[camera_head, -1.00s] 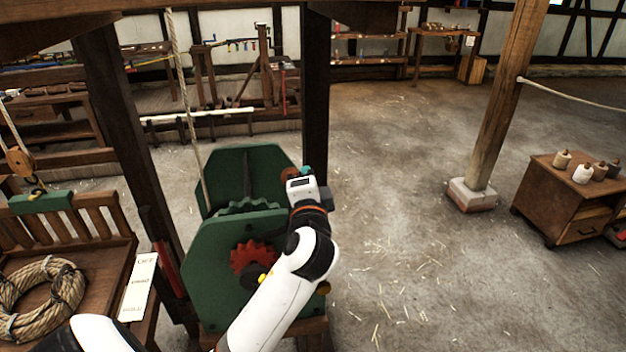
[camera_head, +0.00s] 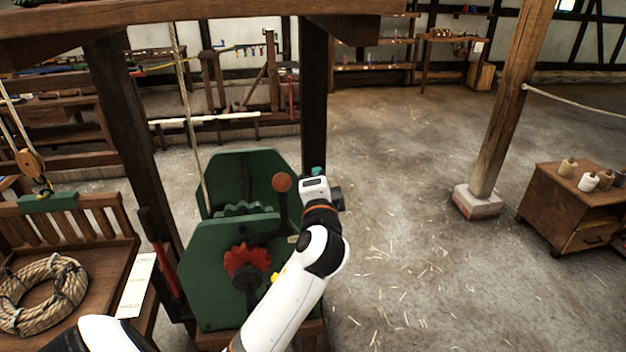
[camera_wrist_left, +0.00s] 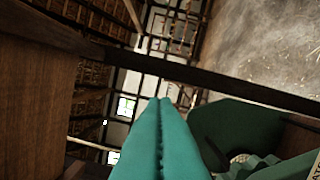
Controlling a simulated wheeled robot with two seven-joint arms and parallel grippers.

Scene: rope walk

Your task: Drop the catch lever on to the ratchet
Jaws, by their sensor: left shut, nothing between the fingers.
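The catch lever (camera_head: 284,208) has a brown ball knob and a dark stem, standing up at the right of the green winch (camera_head: 215,290). My left gripper (camera_head: 318,171) is just right of the knob, with a visible gap. Its teal fingers are shut and empty in the left wrist view (camera_wrist_left: 161,101). The winch's green plate (camera_wrist_left: 245,118) shows there at the right. My right gripper is out of view.
A dark post (camera_head: 314,110) stands behind my gripper, under a beam (camera_head: 200,28). A bench with a rope coil (camera_head: 40,290) is at the left. A wooden cabinet (camera_head: 565,205) and a post on a stone foot (camera_head: 478,200) stand right. The floor between is clear.

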